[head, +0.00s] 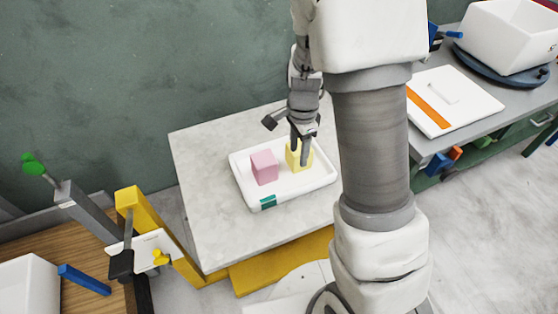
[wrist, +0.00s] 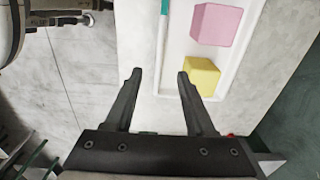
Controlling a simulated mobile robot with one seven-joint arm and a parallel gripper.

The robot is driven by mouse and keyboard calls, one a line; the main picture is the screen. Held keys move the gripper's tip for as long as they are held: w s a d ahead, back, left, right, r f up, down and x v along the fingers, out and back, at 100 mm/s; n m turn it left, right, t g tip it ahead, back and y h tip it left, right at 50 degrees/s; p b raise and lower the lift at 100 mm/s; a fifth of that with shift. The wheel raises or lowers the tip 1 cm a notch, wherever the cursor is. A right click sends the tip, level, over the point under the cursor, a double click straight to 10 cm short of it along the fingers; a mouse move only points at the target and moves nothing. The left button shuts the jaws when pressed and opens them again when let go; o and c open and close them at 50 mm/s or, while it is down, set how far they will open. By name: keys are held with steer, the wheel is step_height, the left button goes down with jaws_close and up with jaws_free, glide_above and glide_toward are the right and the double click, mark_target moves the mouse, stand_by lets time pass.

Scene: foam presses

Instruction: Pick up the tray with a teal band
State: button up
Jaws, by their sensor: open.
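A white rectangular tray (head: 283,191) with a teal band (head: 268,202) on its near wall lies on a grey-white marbled table. It holds a pink block (head: 264,166) and a yellow block (head: 293,155). My gripper (head: 300,162) is over the tray's right part in the head view, its fingers in front of the yellow block. The tray's edge (wrist: 160,70), teal band (wrist: 165,7), yellow block (wrist: 202,77) and pink block (wrist: 215,25) also show there.
The marbled table (head: 205,165) is clear left of the tray. A yellow post (head: 150,228) and a wooden bench with a white bin (head: 28,285) stand at the left. A grey bench at the right bears a white board with an orange stripe (head: 428,105) and a white bin (head: 500,38).

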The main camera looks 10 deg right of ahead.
mark_target(296, 188)
step_height(296, 188, down, 18)
steer(key=b, duration=0.2)
steer(key=shift+w+r+b, duration=0.1)
steer(key=shift+r+b, duration=0.1)
steer(key=shift+b, duration=0.1)
jaws_close()
stand_by(0.3)
